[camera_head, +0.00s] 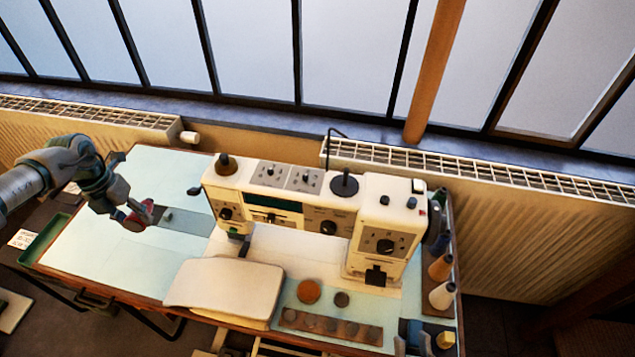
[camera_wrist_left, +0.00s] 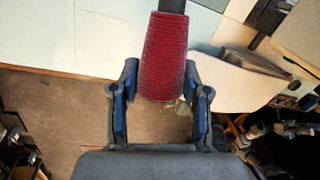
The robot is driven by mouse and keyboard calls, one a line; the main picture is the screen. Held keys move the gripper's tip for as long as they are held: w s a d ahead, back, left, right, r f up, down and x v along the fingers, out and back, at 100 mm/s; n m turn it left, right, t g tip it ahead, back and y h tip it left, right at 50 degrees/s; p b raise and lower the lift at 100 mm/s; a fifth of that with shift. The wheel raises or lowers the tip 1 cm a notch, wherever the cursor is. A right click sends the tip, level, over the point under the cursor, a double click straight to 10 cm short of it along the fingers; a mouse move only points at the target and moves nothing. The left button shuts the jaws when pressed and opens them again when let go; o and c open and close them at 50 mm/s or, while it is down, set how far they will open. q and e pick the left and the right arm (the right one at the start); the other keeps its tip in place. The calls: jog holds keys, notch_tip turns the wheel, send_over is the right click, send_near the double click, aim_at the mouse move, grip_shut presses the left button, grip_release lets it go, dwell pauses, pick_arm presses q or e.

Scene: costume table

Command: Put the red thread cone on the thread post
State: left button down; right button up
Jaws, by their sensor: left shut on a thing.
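My left gripper (camera_head: 127,210) is shut on the red thread cone (camera_head: 137,221), over the left part of the table beside the sewing machine. In the left wrist view the red cone (camera_wrist_left: 163,55) sits between the two fingers of my left gripper (camera_wrist_left: 160,78), with a dark piece at its narrow end. A dark upright post on a round disc (camera_head: 344,184) stands on top of the white sewing machine (camera_head: 300,212) and looks like the thread post. It is bare and well to the right of the cone.
A dark knob (camera_head: 226,164) rises from the machine's left end. An orange cone (camera_head: 440,267) and a white cone (camera_head: 442,295) stand at the table's right edge. A wooden strip (camera_head: 330,327) with round pieces lies in front. The pale left tabletop (camera_head: 110,265) is mostly clear.

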jog(key=shift+w+d+f, duration=0.15)
jog(key=shift+w+d, duration=0.05)
jog(key=shift+w, duration=0.05)
jog(key=shift+a+r, duration=0.2)
jog(key=shift+a, duration=1.05)
jog(key=shift+a+f, duration=0.1)
jog(key=shift+a, duration=0.05)
